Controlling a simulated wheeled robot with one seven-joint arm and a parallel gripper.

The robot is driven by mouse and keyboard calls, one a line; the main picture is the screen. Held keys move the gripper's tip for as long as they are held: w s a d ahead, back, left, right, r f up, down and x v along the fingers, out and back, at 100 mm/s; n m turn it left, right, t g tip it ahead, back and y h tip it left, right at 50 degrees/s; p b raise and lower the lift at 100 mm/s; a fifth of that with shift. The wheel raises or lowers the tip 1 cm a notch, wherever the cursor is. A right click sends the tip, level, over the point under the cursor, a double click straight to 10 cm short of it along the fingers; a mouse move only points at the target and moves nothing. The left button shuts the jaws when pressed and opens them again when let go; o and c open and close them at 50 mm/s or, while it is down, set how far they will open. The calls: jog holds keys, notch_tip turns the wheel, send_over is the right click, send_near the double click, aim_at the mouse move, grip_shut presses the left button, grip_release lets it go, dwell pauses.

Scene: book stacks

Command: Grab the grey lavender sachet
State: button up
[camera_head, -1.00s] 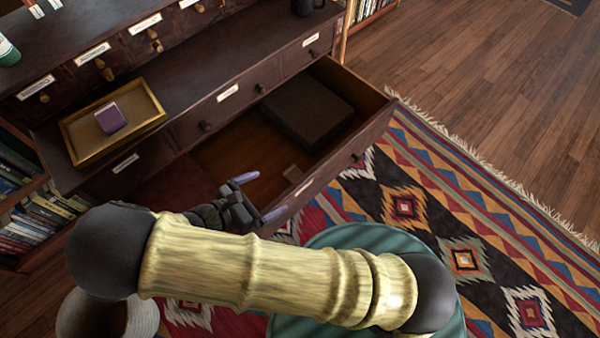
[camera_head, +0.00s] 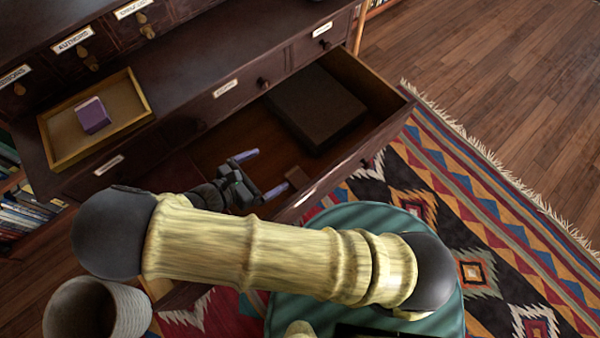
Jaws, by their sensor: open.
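A small, flat grey-brown piece (camera_head: 297,178) lies in the open drawer, close to its front wall. It may be the grey lavender sachet, but it is too small to tell. My gripper (camera_head: 271,169) is over the near part of the drawer, its two pale purple fingers spread apart with nothing seen between them. The piece shows just beyond the lower fingertip; I cannot tell whether they touch. A purple block with a paler top (camera_head: 93,115) lies in a gold-rimmed tray on the cabinet ledge, away from my gripper.
The open drawer (camera_head: 385,128) holds a large dark box (camera_head: 318,106) at its right. The gold-rimmed tray (camera_head: 60,158) sits on the ledge at left. A pale woven basket (camera_head: 128,305) stands on the floor. A patterned rug (camera_head: 425,165) covers the floor at right.

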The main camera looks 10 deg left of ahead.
notch_tip(320, 180, down, 3)
jog(key=w+b, duration=0.1)
jog(key=b, duration=1.7)
send_near(298, 179)
jog(key=shift+s+a+r, duration=0.25)
jog(key=shift+a+r, duration=0.05)
jog(key=shift+a, duration=0.2)
jog(key=shift+r, duration=0.1)
jog(key=b+x, duration=0.3)
jog(key=x, duration=0.2)
jog(key=shift+d, duration=0.1)
jog(key=shift+w+d, duration=0.25)
jog(key=shift+w, duration=0.1)
